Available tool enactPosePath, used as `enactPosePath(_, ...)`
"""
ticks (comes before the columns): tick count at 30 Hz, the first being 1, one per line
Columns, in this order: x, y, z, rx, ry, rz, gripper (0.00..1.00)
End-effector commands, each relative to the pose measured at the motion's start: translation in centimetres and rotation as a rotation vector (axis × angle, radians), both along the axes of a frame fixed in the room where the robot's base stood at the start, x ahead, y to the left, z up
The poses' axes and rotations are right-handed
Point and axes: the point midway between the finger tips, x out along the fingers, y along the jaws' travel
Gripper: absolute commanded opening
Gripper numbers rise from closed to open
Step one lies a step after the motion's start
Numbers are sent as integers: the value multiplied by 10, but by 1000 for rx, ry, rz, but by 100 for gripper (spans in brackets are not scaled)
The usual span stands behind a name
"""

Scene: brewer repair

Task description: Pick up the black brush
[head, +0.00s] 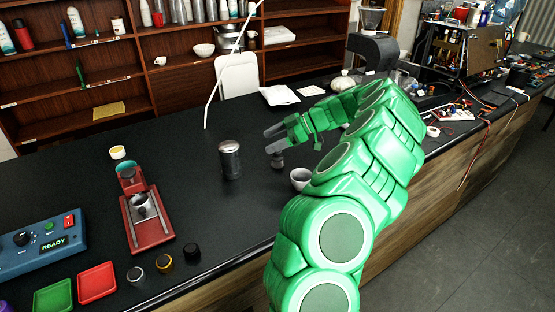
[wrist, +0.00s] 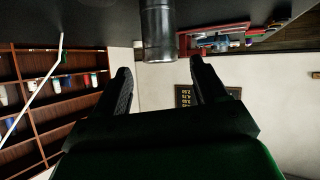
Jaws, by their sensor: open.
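A small dark upright object (head: 277,160), which looks like the black brush, stands on the counter just below my fingertips in the head view. It is too small to make out bristles. My gripper (head: 270,140) is open and empty, pointing left above the counter. In the wrist view my gripper (wrist: 160,67) shows its two fingers apart. A dark canister (head: 230,160) stands left of the fingertips, apart from them. A dark cylinder (wrist: 158,35), likely that canister, shows beyond the fingers in the upside-down wrist view. I cannot make out the brush there.
A white cup (head: 300,178) stands right of the small dark object, near my forearm. A red stand (head: 147,220), a small yellow-topped cup (head: 118,153) and a blue control box (head: 42,243) are at left. A thin white lamp (head: 222,75) rises behind.

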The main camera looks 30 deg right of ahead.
Motion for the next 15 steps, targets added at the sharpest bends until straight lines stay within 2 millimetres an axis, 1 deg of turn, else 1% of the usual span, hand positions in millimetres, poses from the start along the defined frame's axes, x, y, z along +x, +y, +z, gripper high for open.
enactPosePath(1,-1,-20,-11,-9,-25,-21,72)
enactPosePath(3,-5,-42,-25,-24,-58,-39,72)
enactPosePath(7,-11,-73,-41,-54,-106,-66,72)
enactPosePath(9,-14,-82,-46,-63,-121,-74,72)
enactPosePath(11,-15,-86,-49,-69,-129,-76,72)
enactPosePath(15,-11,-84,-54,-73,-134,-78,72)
